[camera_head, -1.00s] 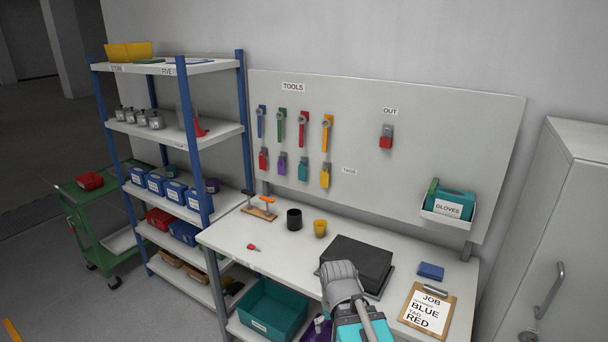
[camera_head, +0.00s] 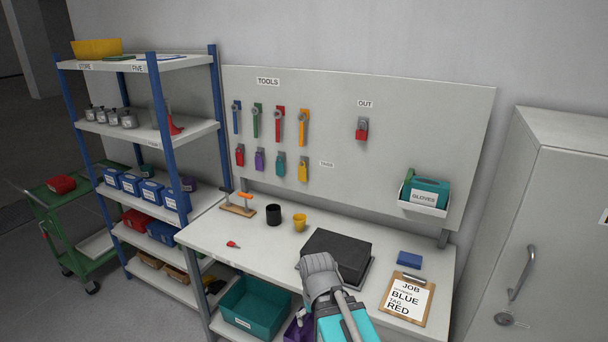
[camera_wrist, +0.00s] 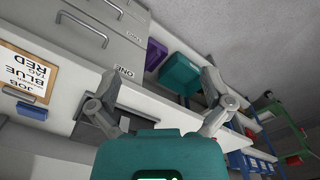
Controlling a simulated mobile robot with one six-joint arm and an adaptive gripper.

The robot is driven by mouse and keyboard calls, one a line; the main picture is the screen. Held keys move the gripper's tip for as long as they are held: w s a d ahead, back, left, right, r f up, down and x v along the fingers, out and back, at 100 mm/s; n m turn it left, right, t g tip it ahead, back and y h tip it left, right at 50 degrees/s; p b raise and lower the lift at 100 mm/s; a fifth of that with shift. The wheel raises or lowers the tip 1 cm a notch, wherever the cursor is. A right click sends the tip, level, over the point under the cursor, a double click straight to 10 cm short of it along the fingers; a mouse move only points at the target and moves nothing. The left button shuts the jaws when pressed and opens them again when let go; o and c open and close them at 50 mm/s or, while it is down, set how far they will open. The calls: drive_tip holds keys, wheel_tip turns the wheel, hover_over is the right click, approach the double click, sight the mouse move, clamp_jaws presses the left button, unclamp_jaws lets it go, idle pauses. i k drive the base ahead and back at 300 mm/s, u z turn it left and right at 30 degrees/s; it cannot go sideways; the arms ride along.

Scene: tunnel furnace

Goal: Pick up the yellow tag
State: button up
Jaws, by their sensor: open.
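The yellow tag (camera_head: 303,171) hangs on the tool board (camera_head: 390,130), at the right end of a row of red, purple and teal tags. A wrench with an orange handle hangs just above it. The tag does not show in the wrist view.
A black box (camera_head: 337,252) sits on the bench (camera_head: 205,232) beside my arm. A blue-post shelf (camera_head: 170,140) stands left, a grey cabinet (camera_head: 560,220) right.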

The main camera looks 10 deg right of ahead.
sight(302, 170)
drive_tip(key=k, duration=1.35)
drive_tip(key=u, duration=0.4)
drive_tip(key=i, duration=0.85)
drive_tip(key=u, duration=0.55)
drive_tip(key=i, duration=1.45)
drive_tip(key=z, duration=0.8)
drive_tip(key=i, duration=0.35)
drive_tip(key=z, duration=0.35)
